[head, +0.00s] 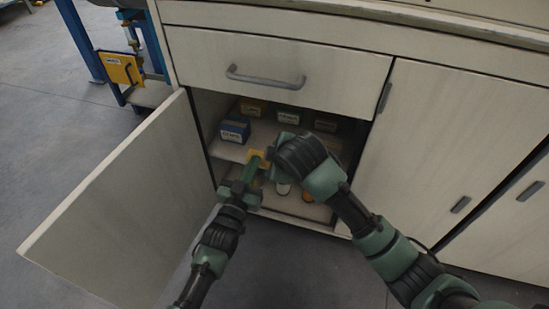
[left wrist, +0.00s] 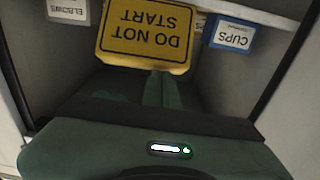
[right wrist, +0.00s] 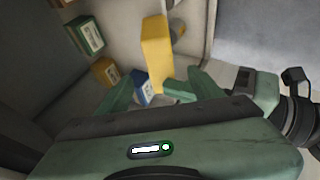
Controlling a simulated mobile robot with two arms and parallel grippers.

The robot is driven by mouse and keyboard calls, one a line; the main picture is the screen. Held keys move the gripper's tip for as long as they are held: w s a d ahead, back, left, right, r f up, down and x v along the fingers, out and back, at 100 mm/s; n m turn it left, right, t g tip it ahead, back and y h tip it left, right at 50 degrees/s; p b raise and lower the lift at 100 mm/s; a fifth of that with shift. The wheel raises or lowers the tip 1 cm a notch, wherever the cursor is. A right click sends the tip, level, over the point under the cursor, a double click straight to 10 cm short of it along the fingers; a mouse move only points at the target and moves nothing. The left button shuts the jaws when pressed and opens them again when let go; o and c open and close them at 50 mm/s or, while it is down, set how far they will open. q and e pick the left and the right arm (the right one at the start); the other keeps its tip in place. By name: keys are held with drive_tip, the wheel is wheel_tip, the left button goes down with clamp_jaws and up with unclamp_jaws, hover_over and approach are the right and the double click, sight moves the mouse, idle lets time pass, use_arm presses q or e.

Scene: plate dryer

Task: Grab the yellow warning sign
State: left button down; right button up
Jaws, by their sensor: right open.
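The yellow warning sign (left wrist: 145,35) reads "DO NOT START" and appears upside down in the left wrist view. It also shows in the head view (head: 258,157), in front of the open cabinet's shelf. My left gripper (head: 252,168) has its fingers together at the sign's edge, and the sign sits at its fingertips (left wrist: 165,73). In the right wrist view the sign (right wrist: 156,52) stands nearly edge-on. My right gripper (right wrist: 150,92) is open, its fingers spread to either side below the sign. In the head view the right wrist hides its fingertips.
The cabinet door (head: 120,205) stands open at left. A blue box (head: 235,131) and several other labelled boxes stand on the shelf. A closed drawer (head: 275,68) is above the opening. Another yellow sign (head: 120,68) hangs on a blue frame at back left. Floor at left is clear.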

use_arm(q)
drive_tip(key=shift+s+f, duration=0.15)
drive_tip(key=shift+f, duration=0.6)
use_arm(e)
drive_tip(key=x, duration=1.2)
drive_tip(key=shift+f, duration=0.1)
clamp_jaws()
use_arm(q)
drive_tip(key=shift+r, duration=0.75)
use_arm(e)
drive_tip(key=shift+d, duration=0.15)
drive_tip(key=shift+d+f, duration=0.15)
use_arm(q)
drive_tip(key=v, duration=1.2)
drive_tip(key=shift+r, duration=0.25)
